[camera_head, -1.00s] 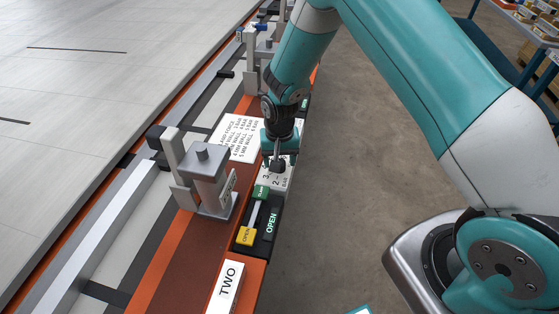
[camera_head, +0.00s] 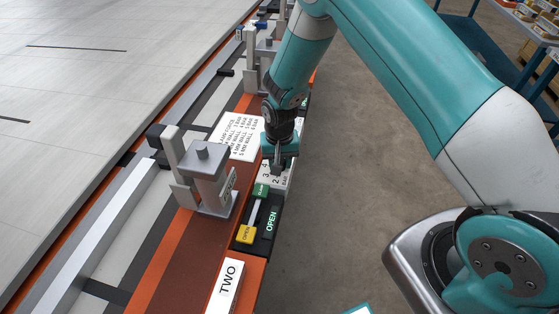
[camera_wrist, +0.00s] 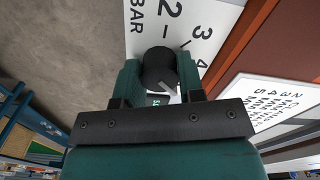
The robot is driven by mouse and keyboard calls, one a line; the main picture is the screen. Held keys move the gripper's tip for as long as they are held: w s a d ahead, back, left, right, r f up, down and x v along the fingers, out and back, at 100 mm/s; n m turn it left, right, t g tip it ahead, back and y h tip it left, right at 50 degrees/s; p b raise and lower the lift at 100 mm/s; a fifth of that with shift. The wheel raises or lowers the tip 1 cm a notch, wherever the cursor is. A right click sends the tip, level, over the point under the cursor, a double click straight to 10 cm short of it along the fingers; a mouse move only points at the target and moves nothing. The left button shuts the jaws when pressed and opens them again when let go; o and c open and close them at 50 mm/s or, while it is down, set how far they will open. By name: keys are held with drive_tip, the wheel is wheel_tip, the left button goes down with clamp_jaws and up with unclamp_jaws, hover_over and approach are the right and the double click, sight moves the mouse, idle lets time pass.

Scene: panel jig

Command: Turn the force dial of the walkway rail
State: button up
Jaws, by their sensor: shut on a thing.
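The force dial is a round black knob (camera_wrist: 158,66) with a light pointer mark, on a white scale plate (camera_wrist: 150,18) marked with numbers and BAR. My gripper (camera_head: 279,162) stands over the dial on the rail's right edge. In the wrist view, its two green fingers (camera_wrist: 158,78) are shut on the knob, one on each side. In the head view the fingers mostly hide the knob, and part of the scale plate (camera_head: 284,180) shows beside them. Part of the scale is hidden behind the gripper.
A grey clamp block (camera_head: 205,178) stands left of the dial. A black panel with a lever in green and yellow (camera_head: 253,216) and a TWO label (camera_head: 227,285) are nearer. A white text card (camera_head: 240,136) lies behind. Bare floor (camera_head: 345,200) is at right.

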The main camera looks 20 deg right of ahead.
drive_tip(key=n+b, duration=0.1)
drive_tip(key=n, duration=0.3)
drive_tip(key=shift+a+n, duration=0.1)
drive_tip(key=shift+n, duration=2.1)
drive_tip(key=o, duration=0.9)
wheel_tip(320, 180, up, 18)
drive_tip(key=shift+f+b, duration=0.25)
drive_tip(key=shift+b, duration=0.65)
